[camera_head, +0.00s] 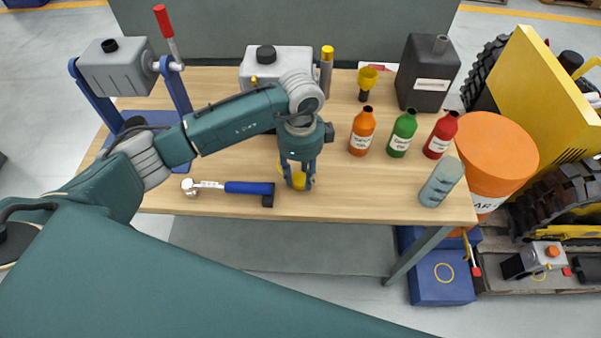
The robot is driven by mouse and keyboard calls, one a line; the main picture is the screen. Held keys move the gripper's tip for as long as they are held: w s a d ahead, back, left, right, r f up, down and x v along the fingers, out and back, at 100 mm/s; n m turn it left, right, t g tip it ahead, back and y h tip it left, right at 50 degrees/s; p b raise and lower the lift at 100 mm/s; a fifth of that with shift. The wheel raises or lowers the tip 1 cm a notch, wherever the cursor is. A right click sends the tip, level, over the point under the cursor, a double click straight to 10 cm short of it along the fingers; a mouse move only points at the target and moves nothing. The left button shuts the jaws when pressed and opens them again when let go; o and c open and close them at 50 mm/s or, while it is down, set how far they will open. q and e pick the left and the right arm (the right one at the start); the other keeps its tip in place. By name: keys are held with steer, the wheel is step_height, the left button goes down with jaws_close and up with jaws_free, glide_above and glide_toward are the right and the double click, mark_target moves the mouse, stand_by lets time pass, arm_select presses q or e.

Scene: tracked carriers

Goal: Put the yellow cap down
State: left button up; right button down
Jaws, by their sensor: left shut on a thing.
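My left gripper (298,184) points down over the front middle of the wooden bench. It is shut on the yellow cap (299,181), which shows between its fingers. The fingers hide part of the cap. I cannot tell whether the cap touches the bench top (340,200). My right gripper is not in view.
A blue-handled wrench (235,187) lies left of the gripper. Orange (362,131), green (403,133) and red (441,135) bottles stand to the right, with a grey bottle (441,182) near the right edge. The front middle-right is clear.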

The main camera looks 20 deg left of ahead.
mark_target(301, 178)
arm_select(q)
steer(key=shift+f, duration=0.2)
steer(key=o, duration=1.1)
steer(key=shift+r, duration=0.1)
steer(key=shift+r, duration=0.15)
step_height(301, 178, up, 12)
steer(key=shift+b, duration=1.2)
